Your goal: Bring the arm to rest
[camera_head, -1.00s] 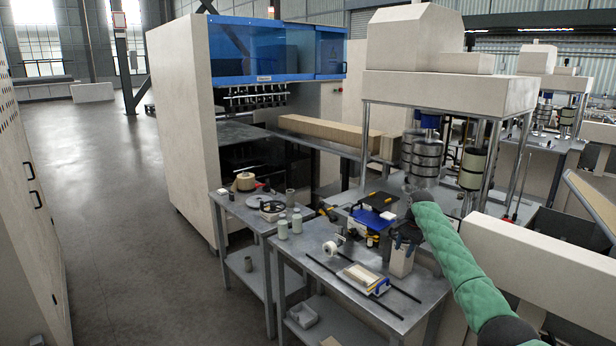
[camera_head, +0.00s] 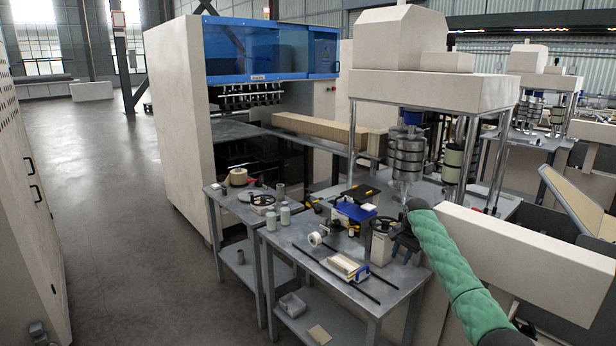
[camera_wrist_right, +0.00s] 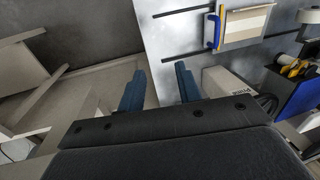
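My right arm, in a green quilted sleeve (camera_head: 452,262), reaches in from the lower right in the head view. Its dark right gripper (camera_head: 402,238) hangs beside a pale block-shaped device at the right end of the front grey table (camera_head: 330,292). In the right wrist view the two blue fingers of the right gripper (camera_wrist_right: 160,88) stand apart with nothing between them. The pale device (camera_wrist_right: 228,86) shows just right of the fingers. At the lower left edge of the head view a small dark shape (camera_head: 38,335) might be my left gripper; too little shows to tell.
The front table holds a blue-handled frame (camera_head: 349,266), dark rods, a white roll (camera_head: 315,239) and a blue box (camera_head: 354,212). A pale machine (camera_head: 432,85) stands behind. Open floor (camera_head: 110,180) lies left.

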